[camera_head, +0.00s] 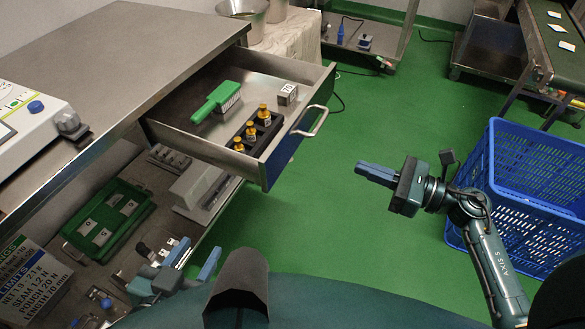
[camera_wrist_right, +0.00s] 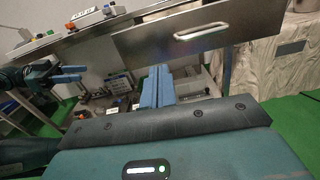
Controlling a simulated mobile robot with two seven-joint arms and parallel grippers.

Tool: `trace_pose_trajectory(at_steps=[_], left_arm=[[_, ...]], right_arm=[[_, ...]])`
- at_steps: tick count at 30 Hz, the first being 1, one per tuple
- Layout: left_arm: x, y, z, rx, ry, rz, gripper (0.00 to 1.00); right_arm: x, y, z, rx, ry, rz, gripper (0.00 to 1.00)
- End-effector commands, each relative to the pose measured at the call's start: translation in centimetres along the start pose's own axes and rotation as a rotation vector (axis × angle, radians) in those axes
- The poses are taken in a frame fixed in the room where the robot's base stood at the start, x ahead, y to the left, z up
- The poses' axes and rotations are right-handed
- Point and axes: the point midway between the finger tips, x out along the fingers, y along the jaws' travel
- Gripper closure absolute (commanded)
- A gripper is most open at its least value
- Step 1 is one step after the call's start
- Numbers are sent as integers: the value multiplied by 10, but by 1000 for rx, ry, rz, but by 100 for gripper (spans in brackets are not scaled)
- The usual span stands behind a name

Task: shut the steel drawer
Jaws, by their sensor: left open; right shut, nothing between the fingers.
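The steel drawer (camera_head: 215,130) is pulled well out from under the steel table in the head view. It holds a green brush, a black rack of small yellow-capped bottles and a metal block. Its bar handle (camera_head: 311,121) is on the front panel; the handle also shows in the right wrist view (camera_wrist_right: 201,31). My right gripper (camera_head: 362,170) is shut and empty, to the right of the drawer front and apart from it. In the right wrist view its fingers (camera_wrist_right: 157,72) point toward the panel below the handle. My left gripper (camera_head: 192,258) is open and empty, low at the left near the lower shelf.
The steel tabletop (camera_head: 110,60) carries a white device (camera_head: 30,125). A lower shelf holds a green tray (camera_head: 105,222) and a sign (camera_head: 30,275). A blue crate (camera_head: 530,170) stands on the floor at the right. Green floor lies clear between drawer and crate.

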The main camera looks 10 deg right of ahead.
Motion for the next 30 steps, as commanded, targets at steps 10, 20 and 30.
trace_pose_trajectory(at_steps=[10, 20, 30], left_arm=[[1, 1, 1, 8, 1, 3, 57], [1, 1, 2, 7, -1, 3, 57], [1, 0, 2, 9, 7, 1, 57]], right_arm=[[31, 0, -6, -42, 16, 16, 100], [102, 1, -7, -40, 14, 16, 100], [138, 1, -9, -39, 17, 14, 100]])
